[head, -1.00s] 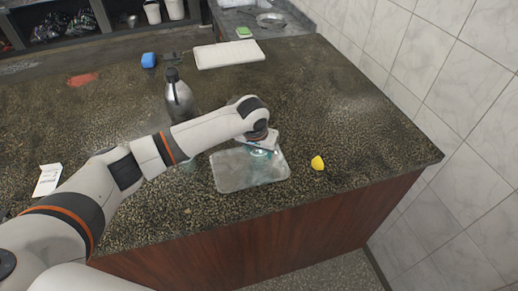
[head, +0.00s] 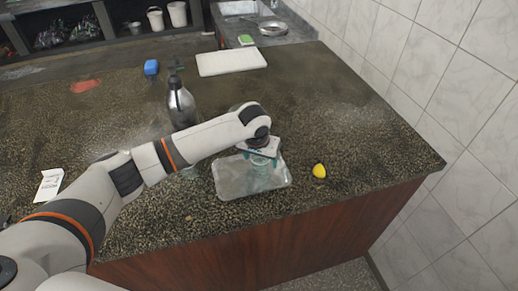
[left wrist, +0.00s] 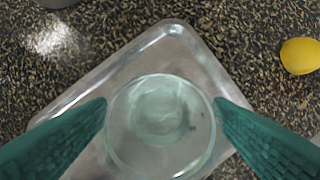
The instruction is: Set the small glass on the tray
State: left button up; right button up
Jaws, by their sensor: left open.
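The small glass (left wrist: 160,120) is clear and greenish. In the left wrist view it is seen from above, over the metal tray, between the two teal fingers of my left gripper (left wrist: 160,120). A gap shows beside the fingertips, and the gripper is open. In the head view the tray (head: 240,182) lies on the counter near its front edge. My left gripper (head: 262,160) is over the tray's back right part, with the glass (head: 261,161) partly hidden below it. The glass appears to stand on the tray; its base contact is hard to see. My right gripper is not in view.
A yellow lemon (head: 319,171) lies right of the tray. A dark metal bottle (head: 181,104) stands behind my left arm. The counter's right side is clear.

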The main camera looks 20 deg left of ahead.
pick_arm(q)
jog(key=b+v, duration=0.1)
jog(key=v, duration=0.8)
jog(key=shift+r, duration=0.4)
jog(key=shift+v, duration=0.75)
